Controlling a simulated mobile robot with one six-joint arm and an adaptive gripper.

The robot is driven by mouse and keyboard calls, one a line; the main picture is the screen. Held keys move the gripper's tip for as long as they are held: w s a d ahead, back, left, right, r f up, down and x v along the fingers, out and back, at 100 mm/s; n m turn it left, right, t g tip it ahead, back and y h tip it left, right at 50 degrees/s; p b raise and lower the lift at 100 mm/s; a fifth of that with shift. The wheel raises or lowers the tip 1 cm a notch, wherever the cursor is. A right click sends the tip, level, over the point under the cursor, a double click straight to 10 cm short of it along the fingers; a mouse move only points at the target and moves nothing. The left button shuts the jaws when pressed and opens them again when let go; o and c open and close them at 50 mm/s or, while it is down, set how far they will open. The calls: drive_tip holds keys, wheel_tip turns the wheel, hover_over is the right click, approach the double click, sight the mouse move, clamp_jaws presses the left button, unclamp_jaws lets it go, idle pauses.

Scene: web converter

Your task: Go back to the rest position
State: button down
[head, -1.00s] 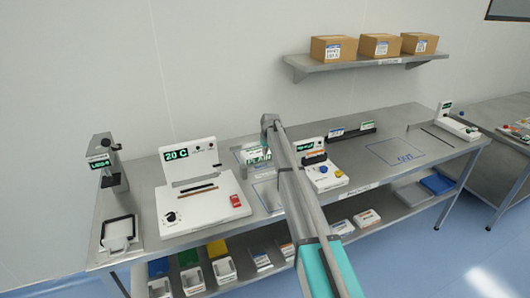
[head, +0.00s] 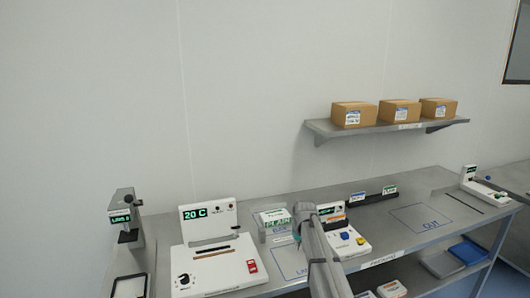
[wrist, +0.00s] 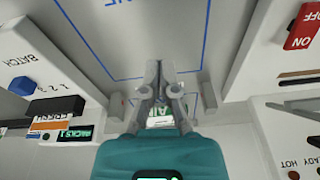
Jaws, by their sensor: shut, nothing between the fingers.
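My gripper shows in the wrist view (wrist: 160,68) with its two grey fingers together and nothing between them. It is above the bench, over a blue-outlined area on the grey top.
A white device reading 20 C (head: 215,262) stands left of my arm, and a white unit with blue and yellow knobs (head: 347,237) stands close on the right. An OUT outline (head: 425,218) marks clear bench. A wall shelf (head: 385,130) holds three cartons.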

drive_tip(key=s+d+m+g, duration=0.1)
drive_tip(key=s+d, duration=0.1)
drive_tip(key=s, duration=1.4)
drive_tip(key=s+d+m+g, duration=0.1)
drive_tip(key=s+d, duration=0.1)
drive_tip(key=s, duration=1.4)
drive_tip(key=shift+s+f+h, duration=0.15)
drive_tip(key=shift+h, duration=0.15)
